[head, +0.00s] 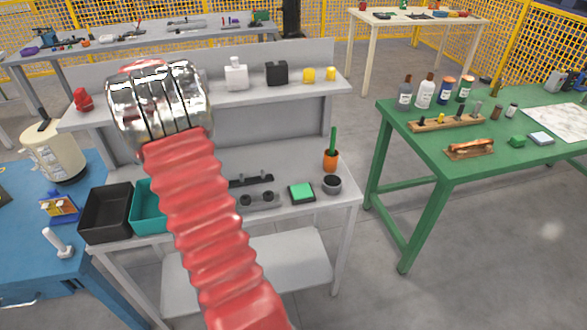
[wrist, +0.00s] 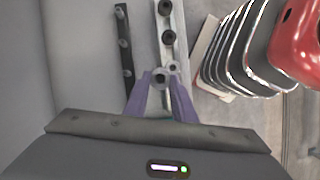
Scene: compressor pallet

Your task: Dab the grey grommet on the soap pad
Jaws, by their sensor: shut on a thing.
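In the wrist view my gripper (wrist: 160,76) has its two purple fingers closed on a small grey grommet (wrist: 160,79). The grommet shows at the fingertips, over the near end of a light grey rail (wrist: 160,22); I cannot tell whether it touches the rail. Two dark grommets (wrist: 167,38) sit farther along this rail. In the head view the rail lies on the grey bench, and my gripper is hidden behind my red arm. The green soap pad (head: 301,192) lies in a dark tray right of the rail, near the bench's front edge.
A black strip with pegs (head: 250,181) lies behind the rail. A grey cup (head: 332,185) and an orange pot with a green handle (head: 331,160) stand right of the pad. Black (head: 104,215) and teal (head: 147,204) bins stand at the left.

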